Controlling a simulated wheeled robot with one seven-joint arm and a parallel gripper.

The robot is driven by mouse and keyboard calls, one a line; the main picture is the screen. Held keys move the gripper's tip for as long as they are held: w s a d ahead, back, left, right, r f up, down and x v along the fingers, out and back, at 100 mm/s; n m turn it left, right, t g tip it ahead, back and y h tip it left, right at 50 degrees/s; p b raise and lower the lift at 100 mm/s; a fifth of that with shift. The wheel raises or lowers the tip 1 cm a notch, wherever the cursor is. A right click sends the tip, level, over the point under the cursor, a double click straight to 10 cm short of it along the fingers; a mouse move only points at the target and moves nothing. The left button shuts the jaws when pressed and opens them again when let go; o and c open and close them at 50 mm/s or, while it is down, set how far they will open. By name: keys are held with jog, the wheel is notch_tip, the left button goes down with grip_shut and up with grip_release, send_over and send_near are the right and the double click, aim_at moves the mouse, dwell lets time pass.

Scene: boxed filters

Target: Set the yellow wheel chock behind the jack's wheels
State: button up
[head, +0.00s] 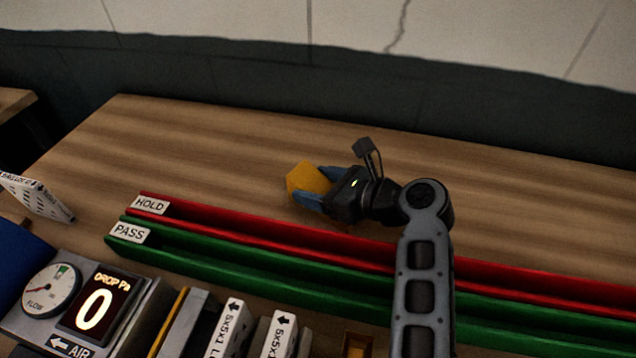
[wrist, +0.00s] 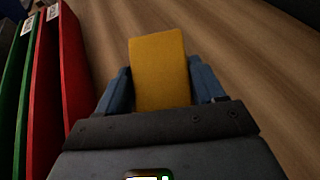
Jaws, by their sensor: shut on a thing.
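The yellow chock (head: 308,178) is a plain yellow block between the blue fingers of my gripper (head: 316,188). In the head view it is over the wooden bench, just behind the red HOLD rail. In the wrist view the chock (wrist: 160,72) sits between the two blue fingertips (wrist: 160,88), which close on its sides. Its lower end is hidden by the gripper body. I cannot tell whether it touches the bench. I see no jack or jack wheels in either view.
The red HOLD rail (head: 262,238) and green PASS rail (head: 250,263) run along the bench (head: 210,150). A flow gauge and a DROP Pa display reading 0 (head: 96,302) stand at front left, beside labelled filter boxes (head: 228,328). The bench behind the rails is clear.

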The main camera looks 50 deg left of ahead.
jog(key=o, duration=1.3)
jog(key=shift+c, duration=0.2)
